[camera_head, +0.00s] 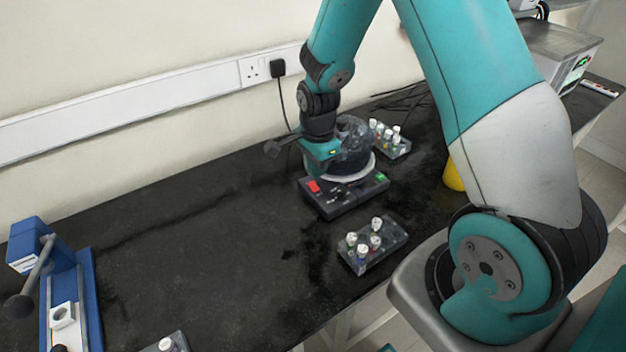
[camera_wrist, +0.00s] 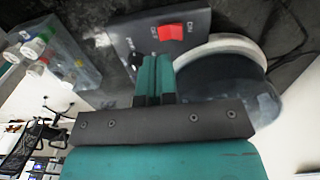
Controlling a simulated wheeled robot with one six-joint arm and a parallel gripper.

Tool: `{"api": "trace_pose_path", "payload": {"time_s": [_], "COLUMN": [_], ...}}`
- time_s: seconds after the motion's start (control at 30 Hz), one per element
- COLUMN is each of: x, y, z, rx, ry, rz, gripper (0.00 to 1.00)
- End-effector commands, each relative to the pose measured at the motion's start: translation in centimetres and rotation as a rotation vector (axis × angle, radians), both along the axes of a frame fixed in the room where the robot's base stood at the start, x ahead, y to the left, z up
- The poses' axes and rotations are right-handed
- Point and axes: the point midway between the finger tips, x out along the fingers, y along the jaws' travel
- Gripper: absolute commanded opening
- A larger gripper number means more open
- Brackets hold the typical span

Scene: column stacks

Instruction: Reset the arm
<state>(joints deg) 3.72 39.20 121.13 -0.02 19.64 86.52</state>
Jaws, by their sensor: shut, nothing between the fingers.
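My arm reaches from the right over the black bench. My gripper (camera_wrist: 155,75) shows in the wrist view with its teal fingers together and nothing between them. It is over or beside a dark device (camera_head: 345,196) with a red switch (camera_head: 313,186) and a round white-rimmed top (camera_head: 352,168). The red switch also shows in the wrist view (camera_wrist: 171,32), just beyond the fingertips. In the head view my wrist hides part of the device, and the fingertips are hard to make out. I cannot tell whether the fingers touch the device.
A rack of white-capped vials (camera_head: 372,246) stands in front of the device, and another rack (camera_head: 391,142) stands behind it. A blue press-like tool (camera_head: 88,300) is at the left. A yellow object (camera_head: 453,176) is partly behind my arm. The bench's left middle is clear.

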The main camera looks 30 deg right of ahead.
Motion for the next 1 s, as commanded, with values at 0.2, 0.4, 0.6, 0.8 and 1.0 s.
{"api": "trace_pose_path", "payload": {"time_s": [0.2,0.4,0.6,0.8,1.0], "x": [0.0,0.0,-0.8,-6.0,-14.6], "y": [0.0,0.0,2.8,10.1,15.1], "z": [-0.1,-0.1,3.8,13.0,19.7], "rx": [0.000,0.000,0.045,0.149,0.203], "ry": [0.001,0.000,-0.031,-0.136,-0.275], "rz": [0.000,0.001,0.223,0.898,1.618], "gripper": [0.00,0.00,0.00,0.00,0.00]}}
